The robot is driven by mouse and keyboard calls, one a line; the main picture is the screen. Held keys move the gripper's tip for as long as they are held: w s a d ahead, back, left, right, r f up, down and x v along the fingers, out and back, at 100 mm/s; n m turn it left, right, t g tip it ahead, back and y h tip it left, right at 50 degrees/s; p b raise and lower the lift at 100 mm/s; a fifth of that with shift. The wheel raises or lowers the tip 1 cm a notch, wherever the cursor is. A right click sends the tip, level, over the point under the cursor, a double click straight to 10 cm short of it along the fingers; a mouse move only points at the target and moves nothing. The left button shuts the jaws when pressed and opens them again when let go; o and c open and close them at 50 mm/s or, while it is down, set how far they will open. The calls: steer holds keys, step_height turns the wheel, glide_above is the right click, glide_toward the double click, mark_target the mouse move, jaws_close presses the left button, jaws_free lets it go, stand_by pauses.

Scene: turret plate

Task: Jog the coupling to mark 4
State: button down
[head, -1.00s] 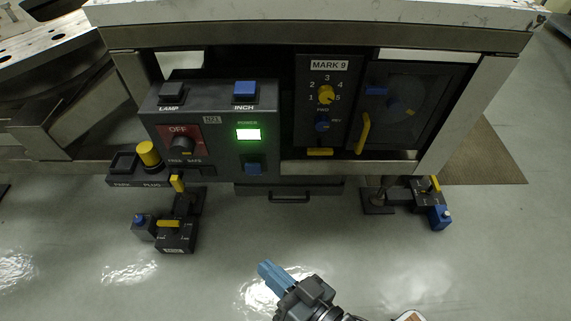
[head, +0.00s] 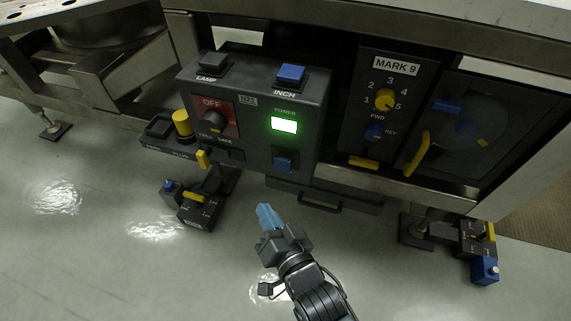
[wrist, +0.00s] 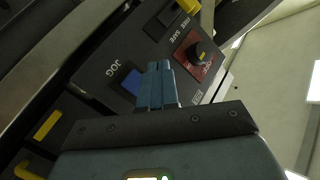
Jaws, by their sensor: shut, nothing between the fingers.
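My gripper (head: 265,212) is shut and empty, its blue fingers in front of and below the grey control box (head: 243,120). In the wrist view its fingers (wrist: 160,85) overlap the box face beside a blue button (wrist: 133,82) near the JOG label; contact cannot be told. In the head view, that face has a blue button (head: 283,163) under a lit green POWER lamp (head: 284,125). A blue INCH button (head: 291,74) is on top. The right panel reads MARK 9 (head: 396,66), above a yellow 1-5 dial (head: 385,100) and blue FWD/REV knob (head: 373,134). The coupling is not clearly identifiable.
A black knob (head: 213,122) sits on the red OFF plate, with FREE and SAFE below. A dark windowed door (head: 484,130) has a yellow handle (head: 417,154). Small boxes (head: 197,211) stand low at left and right (head: 476,240). The floor in front is open.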

mark_target(283, 164)
steer(key=shift+w, duration=0.1)
steer(key=w+d+b, duration=0.3)
steer(key=w+b, duration=0.4)
steer(key=w, duration=0.1)
stand_by(0.3)
steer(key=shift+w+b, duration=0.15)
steer(key=shift+b, duration=0.2)
stand_by(1.5)
steer(key=shift+w+d, duration=0.1)
steer(key=shift+w, duration=0.2)
